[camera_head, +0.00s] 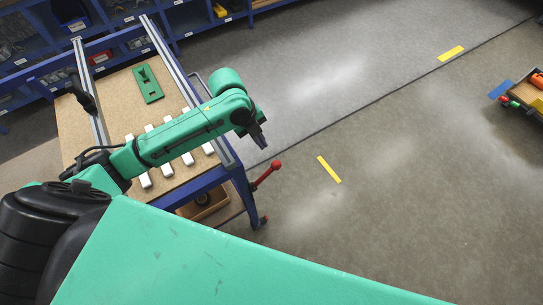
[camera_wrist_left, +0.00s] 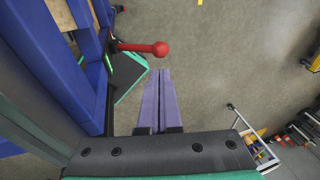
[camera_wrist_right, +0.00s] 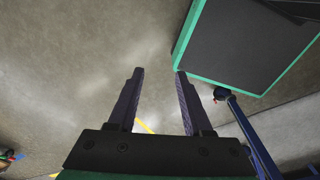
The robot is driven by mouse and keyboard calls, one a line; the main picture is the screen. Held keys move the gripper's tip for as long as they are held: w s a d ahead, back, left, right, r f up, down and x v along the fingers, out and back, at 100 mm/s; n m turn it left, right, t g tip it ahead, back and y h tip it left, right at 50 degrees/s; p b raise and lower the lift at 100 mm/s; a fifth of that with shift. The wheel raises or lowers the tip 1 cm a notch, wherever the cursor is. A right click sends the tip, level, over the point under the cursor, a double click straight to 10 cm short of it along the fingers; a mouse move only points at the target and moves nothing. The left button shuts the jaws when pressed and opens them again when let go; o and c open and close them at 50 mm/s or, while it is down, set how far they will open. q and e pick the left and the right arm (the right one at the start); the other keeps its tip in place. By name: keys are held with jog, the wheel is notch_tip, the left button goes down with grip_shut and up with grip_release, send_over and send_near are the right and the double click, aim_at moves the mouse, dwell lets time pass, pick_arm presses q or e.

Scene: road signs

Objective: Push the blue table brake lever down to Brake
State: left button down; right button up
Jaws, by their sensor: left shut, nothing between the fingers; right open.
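The brake lever is a red rod with a red ball knob (camera_head: 276,164) that sticks out from the right side of the blue table (camera_head: 239,178). In the head view it slants up and away from the frame. In the left wrist view the knob (camera_wrist_left: 160,48) shows just beyond the fingertips, with its rod running left to the blue frame. My left gripper (camera_head: 263,144) is shut, empty and pointing down near the knob. Its fingers (camera_wrist_left: 160,72) look apart from the knob. My right gripper (camera_wrist_right: 160,71) is open and empty over the floor; it is hidden in the head view.
The table top holds a green plate (camera_head: 148,84) and several white bars (camera_head: 188,158). A wooden box (camera_head: 204,204) sits on the lower shelf. Blue shelving stands behind. A cart (camera_head: 525,93) is at the far right. The floor right of the table is clear, with yellow tape marks.

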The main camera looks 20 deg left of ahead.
aim_at(274, 163)
pick_arm(q)
jog(key=p+x, duration=0.1)
jog(key=x, duration=0.8)
jog(key=shift+d+f, duration=0.25)
jog(key=shift+f, duration=0.45)
pick_arm(e)
jog(key=shift+w+a+r, duration=0.3)
jog(key=shift+a+r, duration=0.1)
jog(key=shift+r, duration=0.25)
jog(key=shift+w+d, duration=0.15)
jog(key=shift+d, duration=0.05)
